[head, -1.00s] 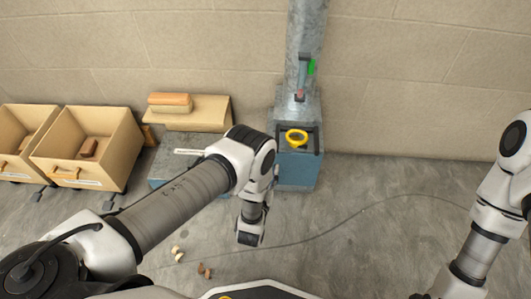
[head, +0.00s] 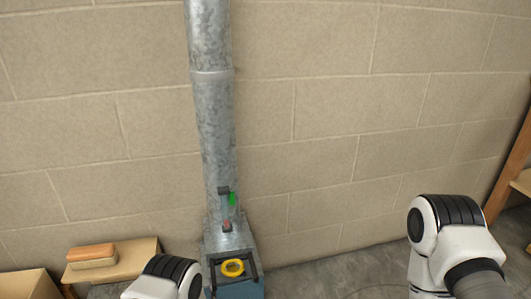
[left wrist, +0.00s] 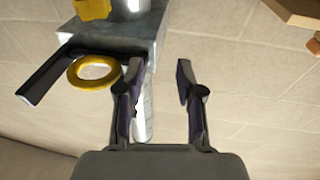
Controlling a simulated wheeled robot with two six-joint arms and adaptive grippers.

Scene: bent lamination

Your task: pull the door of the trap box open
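The trap box (head: 238,291) is a blue-grey metal box at the foot of a galvanised duct, low in the head view. A yellow ring (head: 233,267) sits between dark bars on it. The ring also shows in the left wrist view (left wrist: 94,73), beside a dark bar (left wrist: 45,75). My left gripper (left wrist: 157,75) is open and empty there. Its fingers are just right of the ring, and one fingertip overlaps the ring's edge in the picture; I cannot tell whether they touch. The head view hides the left fingers. My right gripper is out of view.
The galvanised duct (head: 217,140) rises along the block wall, with a small green tag (head: 232,199) near its foot. Bare floor (head: 340,275) lies right of the box.

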